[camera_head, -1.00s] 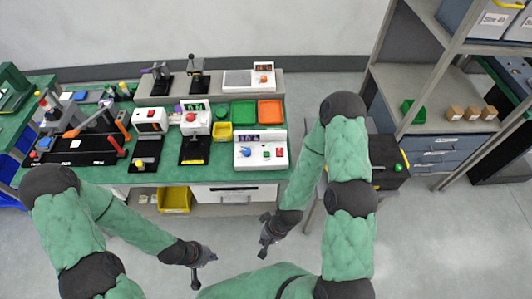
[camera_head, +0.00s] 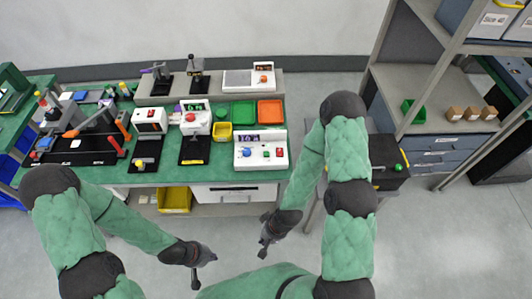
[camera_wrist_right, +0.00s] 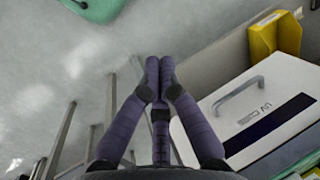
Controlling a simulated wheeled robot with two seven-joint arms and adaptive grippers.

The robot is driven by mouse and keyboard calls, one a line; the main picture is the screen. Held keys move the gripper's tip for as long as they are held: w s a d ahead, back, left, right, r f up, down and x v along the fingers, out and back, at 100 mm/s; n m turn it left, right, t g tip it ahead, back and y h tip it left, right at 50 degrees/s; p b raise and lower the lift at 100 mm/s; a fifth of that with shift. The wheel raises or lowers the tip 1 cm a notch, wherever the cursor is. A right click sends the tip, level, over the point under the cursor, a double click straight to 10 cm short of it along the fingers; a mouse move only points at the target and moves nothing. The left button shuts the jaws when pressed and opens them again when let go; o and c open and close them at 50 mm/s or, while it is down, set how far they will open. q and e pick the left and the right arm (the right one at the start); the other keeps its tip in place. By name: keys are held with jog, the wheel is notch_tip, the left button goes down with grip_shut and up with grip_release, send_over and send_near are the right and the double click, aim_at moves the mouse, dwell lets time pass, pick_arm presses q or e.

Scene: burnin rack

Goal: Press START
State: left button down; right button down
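A white console (camera_head: 274,163) stands at the front right of the green bench. It carries a blue knob (camera_head: 246,152), a green button (camera_head: 266,154), a red button (camera_head: 279,152) and a small purple-lit display (camera_head: 246,137). Their labels are too small to read, so I cannot tell which is START. My left gripper (camera_head: 204,273) is low in front of the bench, apart from everything; its finger opening is unclear. My right gripper (camera_head: 263,235) hangs over the floor in front of the bench, below the console in the picture. Its fingertips are together and empty in the right wrist view (camera_wrist_right: 158,66).
Green (camera_head: 244,112) and orange (camera_head: 270,111) trays lie behind the console, with a yellow bin (camera_head: 222,132) to its left. A black cabinet with a green button (camera_head: 398,167) stands right of the bench. A shelf rack (camera_head: 440,120) is further right. Floor in front is clear.

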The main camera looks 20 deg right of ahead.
dwell(0.3)
jog(key=w+d+r+m+t, duration=0.1)
jog(key=w+d+r+m, duration=0.2)
jog(key=w+r+m, duration=0.2)
jog(key=w+d+r+m+t+b, duration=0.1)
jog(key=w+r+m, duration=0.4)
jog(key=w, duration=0.5)
jog(key=w+d+r+m+t+b, duration=0.1)
jog(key=w+d+r+m+t, duration=0.2)
jog(key=w+d+r+m, duration=0.2)
jog(key=shift+w+d+r+h, duration=0.1)
jog(key=shift+w+r+h, duration=0.15)
jog(key=shift+w, duration=0.4)
jog(key=shift+w+d+r+h, duration=0.15)
jog(key=shift+w+r, duration=0.2)
jog(key=shift+w, duration=0.3)
jog(key=w+r+m+t+b, duration=0.1)
jog(key=w+r+m, duration=0.3)
jog(key=r, duration=0.5)
jog(key=shift+w+d+m+t+y, duration=0.35)
jog(key=shift+d+t+y, duration=0.1)
jog(key=shift+t, duration=0.45)
jog(key=shift+f, duration=0.1)
jog(key=b, duration=0.7)
send_over(268, 155)
notch_tip(268, 155, down, 7)
jog(key=shift+w+r, duration=0.1)
jog(key=shift+f+b, duration=0.65)
jog(key=shift+f, duration=0.25)
jog(key=shift+f, duration=0.1)
